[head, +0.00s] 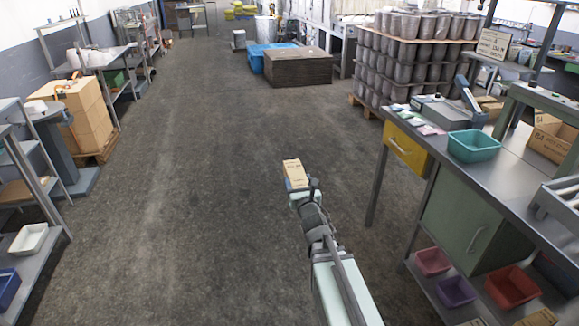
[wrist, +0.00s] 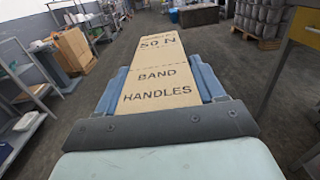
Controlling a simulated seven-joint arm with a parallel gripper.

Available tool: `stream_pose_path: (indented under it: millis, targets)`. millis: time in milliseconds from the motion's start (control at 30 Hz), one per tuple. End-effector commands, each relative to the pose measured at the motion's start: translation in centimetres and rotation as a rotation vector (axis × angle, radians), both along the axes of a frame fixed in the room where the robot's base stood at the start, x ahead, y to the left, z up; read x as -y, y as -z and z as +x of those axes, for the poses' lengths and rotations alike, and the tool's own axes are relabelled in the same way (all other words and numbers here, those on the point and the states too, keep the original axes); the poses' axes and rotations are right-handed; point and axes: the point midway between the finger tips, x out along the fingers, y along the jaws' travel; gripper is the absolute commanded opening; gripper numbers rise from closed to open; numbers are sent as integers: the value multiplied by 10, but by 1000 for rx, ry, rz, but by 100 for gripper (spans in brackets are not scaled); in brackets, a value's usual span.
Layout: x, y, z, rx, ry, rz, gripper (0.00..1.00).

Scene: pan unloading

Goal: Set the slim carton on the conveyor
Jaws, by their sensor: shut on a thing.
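The slim carton (head: 294,172) is tan cardboard and is held out over the open floor in the middle of the head view. In the wrist view the carton (wrist: 155,75) stretches away from me, with "BAND HANDLES" printed on its near face. My gripper (head: 300,190) is shut on the carton, and in the wrist view its blue-grey fingers (wrist: 158,92) press on both sides of it. I cannot make out a conveyor in either view.
A steel workbench (head: 530,185) with a yellow drawer (head: 408,148) and a teal bin (head: 473,146) stands at right. Stacked boxes (head: 82,110) and shelves line the left. A brown stack (head: 298,68) and a pallet of grey containers (head: 400,75) stand farther back. The central floor is clear.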

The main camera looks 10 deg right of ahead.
Motion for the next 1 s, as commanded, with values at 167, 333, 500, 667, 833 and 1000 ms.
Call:
stream_pose_path:
  millis: [167, 333, 500, 667, 833, 1000]
  targets:
    - [34, 28, -15, 3, -4, 3, 29]
    - [73, 25, -13, 13, -4, 6, 29]
    - [120, 9, -9, 21, 2, 7, 29]
    - [166, -9, -7, 24, 10, 6, 29]
    - [216, -29, -9, 23, 16, 5, 29]
    - [266, -48, -15, 18, 18, 6, 29]
